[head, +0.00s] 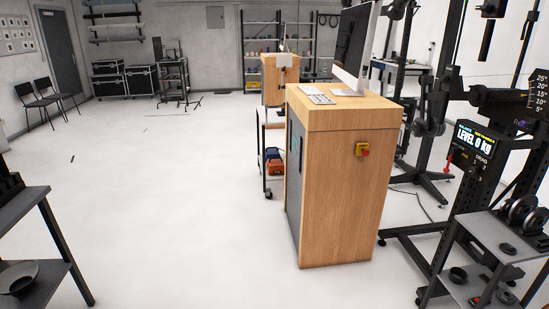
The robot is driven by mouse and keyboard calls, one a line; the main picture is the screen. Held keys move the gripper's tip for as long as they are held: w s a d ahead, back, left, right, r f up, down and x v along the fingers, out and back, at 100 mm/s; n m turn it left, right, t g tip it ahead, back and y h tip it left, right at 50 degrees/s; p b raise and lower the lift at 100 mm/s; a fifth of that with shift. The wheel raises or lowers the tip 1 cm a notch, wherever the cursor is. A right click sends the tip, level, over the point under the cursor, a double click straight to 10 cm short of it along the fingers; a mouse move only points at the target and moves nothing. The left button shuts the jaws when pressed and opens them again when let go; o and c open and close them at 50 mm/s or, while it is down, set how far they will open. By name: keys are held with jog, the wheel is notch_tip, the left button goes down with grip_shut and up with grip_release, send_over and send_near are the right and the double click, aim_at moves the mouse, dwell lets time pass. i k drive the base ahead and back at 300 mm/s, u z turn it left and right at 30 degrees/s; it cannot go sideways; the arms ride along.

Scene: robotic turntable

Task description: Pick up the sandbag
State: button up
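No sandbag is clearly recognisable in the head view. A small orange and dark bundle (274,161) sits low beside the wooden cabinet, behind its left edge, by a wheeled metal frame. It may be a sandbag, but it is too small to tell. My gripper is not in view.
A wooden cabinet (345,190) with a monitor (355,45) and keyboard (318,95) stands in the centre. A black rack with weights (520,215) stands at the right. A dark shelf (30,225) stands at the near left. The white floor (165,190) at centre left is largely clear.

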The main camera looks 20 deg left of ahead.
aim_at(270, 152)
jog(key=u, duration=0.65)
jog(key=i, duration=1.6)
jog(key=u, duration=1.05)
jog(key=i, duration=3.8)
jog(key=z, duration=1.2)
jog(key=i, duration=1.35)
jog(key=z, duration=0.5)
jog(key=k, duration=0.5)
jog(key=u, duration=0.35)
